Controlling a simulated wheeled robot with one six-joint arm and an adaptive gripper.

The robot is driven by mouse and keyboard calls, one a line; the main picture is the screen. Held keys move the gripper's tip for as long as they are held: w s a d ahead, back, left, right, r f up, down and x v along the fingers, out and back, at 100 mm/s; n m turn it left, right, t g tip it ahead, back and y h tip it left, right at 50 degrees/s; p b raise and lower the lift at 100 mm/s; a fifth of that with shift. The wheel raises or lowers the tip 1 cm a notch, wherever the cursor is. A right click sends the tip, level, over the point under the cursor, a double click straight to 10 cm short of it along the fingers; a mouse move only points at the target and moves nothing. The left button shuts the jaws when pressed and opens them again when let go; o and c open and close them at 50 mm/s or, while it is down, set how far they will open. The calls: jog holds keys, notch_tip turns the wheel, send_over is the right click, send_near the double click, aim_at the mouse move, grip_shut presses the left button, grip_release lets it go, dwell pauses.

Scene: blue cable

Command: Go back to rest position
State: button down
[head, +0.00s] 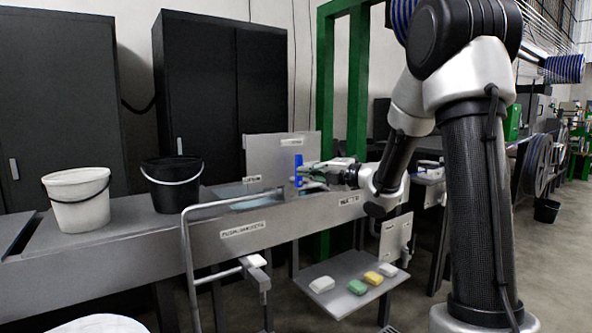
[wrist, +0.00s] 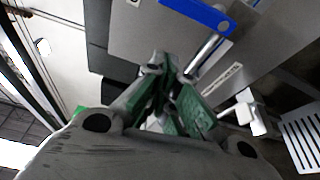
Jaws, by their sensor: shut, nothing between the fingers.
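My gripper (head: 308,173) is at the end of my outstretched arm, over the metal bench in the head view. In the wrist view its green-lined fingers (wrist: 168,75) are shut with nothing between them. A blue handle (head: 298,165) stands upright right by the fingertips in the head view. In the wrist view the blue handle (wrist: 200,14) lies beyond the fingertips at the top, joined to a shiny metal rod, apart from the fingers. Part of its base is hidden by my gripper in the head view.
A white bucket (head: 78,198) and a black bucket (head: 172,183) stand on the bench (head: 140,235) at left. A bent metal rail (head: 187,250) rises in front. A low shelf (head: 340,270) holds several soap-like blocks. A green post (head: 357,85) stands behind my gripper.

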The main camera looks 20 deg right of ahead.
jog(key=s+d+f+m+g+h, duration=0.2)
jog(key=d+f+m+h, duration=0.6)
jog(key=d+f+m, duration=0.3)
jog(key=s+d+f+m+g+h, duration=0.3)
jog(key=s+d+m+g+h, duration=0.1)
jog(key=s+d+m, duration=0.3)
jog(key=s+a+r+m+g, duration=0.1)
jog(key=s+a+m+g, duration=0.2)
jog(key=s, duration=0.7)
jog(key=s+m+g, duration=0.2)
jog(key=s+m, duration=0.3)
jog(key=s, duration=0.5)
jog(key=s+a+r+t+y, duration=0.1)
jog(key=s+a+r, duration=0.5)
jog(key=s, duration=0.3)
jog(key=shift+s+a, duration=0.15)
jog(key=shift+a, duration=0.75)
